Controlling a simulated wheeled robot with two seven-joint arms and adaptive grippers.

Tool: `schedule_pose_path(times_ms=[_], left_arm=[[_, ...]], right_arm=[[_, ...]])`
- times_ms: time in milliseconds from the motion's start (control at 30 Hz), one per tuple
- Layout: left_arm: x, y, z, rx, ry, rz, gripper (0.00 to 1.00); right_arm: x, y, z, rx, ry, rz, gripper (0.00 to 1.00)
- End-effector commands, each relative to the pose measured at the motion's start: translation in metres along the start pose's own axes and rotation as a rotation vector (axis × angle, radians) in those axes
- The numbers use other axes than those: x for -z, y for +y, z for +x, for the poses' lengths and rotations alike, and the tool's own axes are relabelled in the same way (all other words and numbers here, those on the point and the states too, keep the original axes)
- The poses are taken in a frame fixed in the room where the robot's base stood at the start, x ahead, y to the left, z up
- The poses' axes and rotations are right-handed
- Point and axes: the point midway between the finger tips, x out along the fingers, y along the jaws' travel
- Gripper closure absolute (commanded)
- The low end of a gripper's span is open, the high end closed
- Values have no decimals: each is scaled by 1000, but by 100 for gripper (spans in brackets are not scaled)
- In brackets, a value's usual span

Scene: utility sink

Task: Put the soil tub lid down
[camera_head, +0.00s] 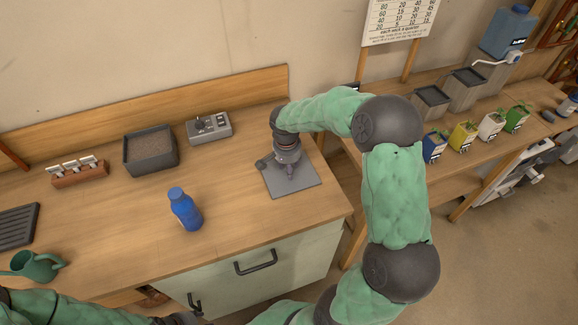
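The soil tub lid (305,181) is a flat grey square plate at the right end of the wooden counter. It looks level, on the counter or just above it; I cannot tell which. My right gripper (286,168) points down over the lid's middle, at its small raised grip. Its fingers are small and partly hidden, so their hold is unclear. The soil tub (150,151) is a dark square box with brown soil showing, uncovered, at the back of the counter. My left arm lies along the bottom left edge; its gripper (185,318) is mostly cut off.
A blue bottle (186,209) stands left of the lid. A grey switch box (209,128), a rack with white tags (78,171), a green watering can (36,265) and a black tray (18,227) are also on the counter. Bare wood lies between bottle and lid.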

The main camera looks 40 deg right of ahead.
Motion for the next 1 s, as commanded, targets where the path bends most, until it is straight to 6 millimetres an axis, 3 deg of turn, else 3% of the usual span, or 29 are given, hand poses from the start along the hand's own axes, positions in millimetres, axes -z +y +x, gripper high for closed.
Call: schedule_pose_path(times_ms=[167, 267, 700, 1000], left_arm=[[0, 2, -4, 0, 0, 0, 60], [0, 3, -8, 0, 0, 0, 60], [-1, 10, -29, 0, 0, 0, 60], [-1, 12, -32, 0, 0, 0, 60]], right_arm=[[1, 0, -5, 0, 0, 0, 52], [1, -1, -19, 3, 2, 1, 52], [1, 0, -102, 2, 2, -1, 52], [0, 0, -123, 0, 0, 0, 52]])
